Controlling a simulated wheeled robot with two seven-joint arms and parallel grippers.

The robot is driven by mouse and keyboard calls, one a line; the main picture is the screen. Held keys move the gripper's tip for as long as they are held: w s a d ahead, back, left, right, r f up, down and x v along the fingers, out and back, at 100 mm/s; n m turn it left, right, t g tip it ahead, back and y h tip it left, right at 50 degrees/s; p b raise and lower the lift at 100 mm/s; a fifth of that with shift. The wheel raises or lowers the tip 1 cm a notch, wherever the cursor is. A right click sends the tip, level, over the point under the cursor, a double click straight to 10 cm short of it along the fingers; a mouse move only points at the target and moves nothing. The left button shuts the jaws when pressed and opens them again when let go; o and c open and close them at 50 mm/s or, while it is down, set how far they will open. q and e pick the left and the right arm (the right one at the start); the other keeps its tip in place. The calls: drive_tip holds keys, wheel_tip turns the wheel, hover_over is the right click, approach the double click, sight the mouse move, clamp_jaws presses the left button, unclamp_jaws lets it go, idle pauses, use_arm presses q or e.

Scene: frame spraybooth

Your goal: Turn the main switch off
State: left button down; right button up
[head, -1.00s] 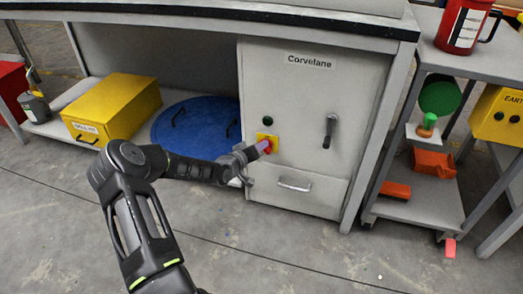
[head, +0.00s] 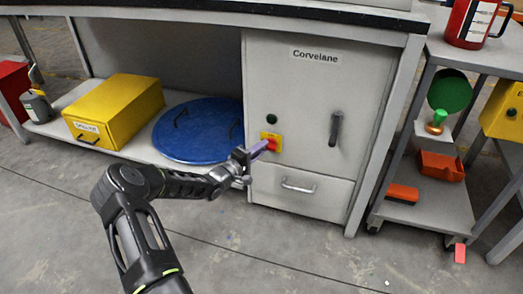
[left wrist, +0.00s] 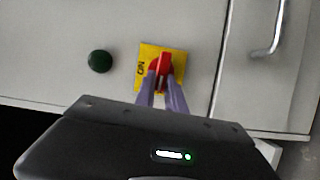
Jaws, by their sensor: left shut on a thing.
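The main switch is a red handle (head: 272,144) on a yellow plate (head: 264,135) on the grey cabinet front. In the left wrist view the red handle (left wrist: 164,65) stands upright in the picture, on the yellow plate (left wrist: 177,52) with "ON" lettering at its left side. My left gripper (head: 261,148) is at the switch. Its purple fingers are shut on the red handle, one on each side, and hide part of it. My right gripper is not in view.
A green button (head: 271,118) is above the switch plate. A black lever handle (head: 336,128) is to the right, and a drawer handle (head: 298,187) is below. A yellow box (head: 115,110) and a blue lid (head: 198,130) lie on the low shelf.

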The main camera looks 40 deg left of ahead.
use_arm(q)
drive_tip(key=shift+f+n, duration=0.1)
drive_tip(key=shift+n, duration=0.3)
drive_tip(key=c, duration=1.4)
unclamp_jaws()
drive_tip(key=s+p, duration=0.2)
drive_tip(key=s, duration=0.5)
drive_tip(key=shift+s+a+p, duration=0.2)
drive_tip(key=shift+s+p, duration=0.2)
drive_tip(key=shift+m, duration=0.3)
